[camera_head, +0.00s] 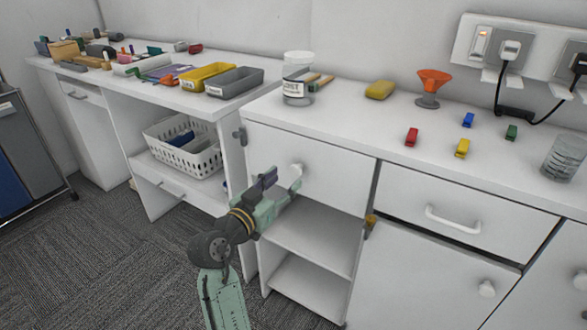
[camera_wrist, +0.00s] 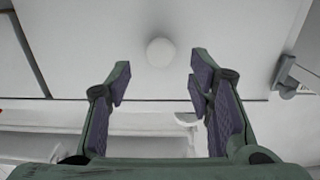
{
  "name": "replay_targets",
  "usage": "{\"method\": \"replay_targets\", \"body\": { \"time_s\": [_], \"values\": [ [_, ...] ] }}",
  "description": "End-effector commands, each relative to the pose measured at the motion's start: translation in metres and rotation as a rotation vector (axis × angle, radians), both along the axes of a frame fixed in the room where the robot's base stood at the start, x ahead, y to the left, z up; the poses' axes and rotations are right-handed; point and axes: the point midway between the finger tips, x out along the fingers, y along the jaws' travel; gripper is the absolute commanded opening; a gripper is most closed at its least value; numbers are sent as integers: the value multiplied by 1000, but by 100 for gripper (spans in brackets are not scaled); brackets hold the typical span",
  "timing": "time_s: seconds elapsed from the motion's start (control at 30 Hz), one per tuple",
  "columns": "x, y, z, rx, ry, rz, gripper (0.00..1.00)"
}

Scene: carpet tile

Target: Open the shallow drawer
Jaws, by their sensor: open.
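A wide, low drawer front (camera_head: 465,205) with a white bar handle (camera_head: 455,222) is at the right of the white cabinet in the head view; it looks shut. Left of it is a taller white panel (camera_head: 320,165) with a round white knob (camera_head: 296,171). My gripper (camera_head: 279,188) is in front of this panel, close to the knob and well left of the bar handle. In the wrist view my gripper (camera_wrist: 158,82) is open and empty. The round knob (camera_wrist: 160,52) shows beyond and between its fingertips, with no visible contact.
Open shelves (camera_head: 315,235) lie below the knobbed panel. A white basket (camera_head: 183,147) sits under the left desk.

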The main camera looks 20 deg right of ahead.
Motion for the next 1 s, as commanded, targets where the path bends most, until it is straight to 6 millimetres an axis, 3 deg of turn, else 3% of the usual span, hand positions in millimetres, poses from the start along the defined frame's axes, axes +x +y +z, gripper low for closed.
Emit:
{"method": "replay_targets", "body": {
  "time_s": [0.3,0.67,1.0],
  "values": [
    [29,-37,2,0,0,0,48],
    [33,-41,0,0,-1,3,48],
    [33,-41,0,-1,-1,3,27]
  ]
}}
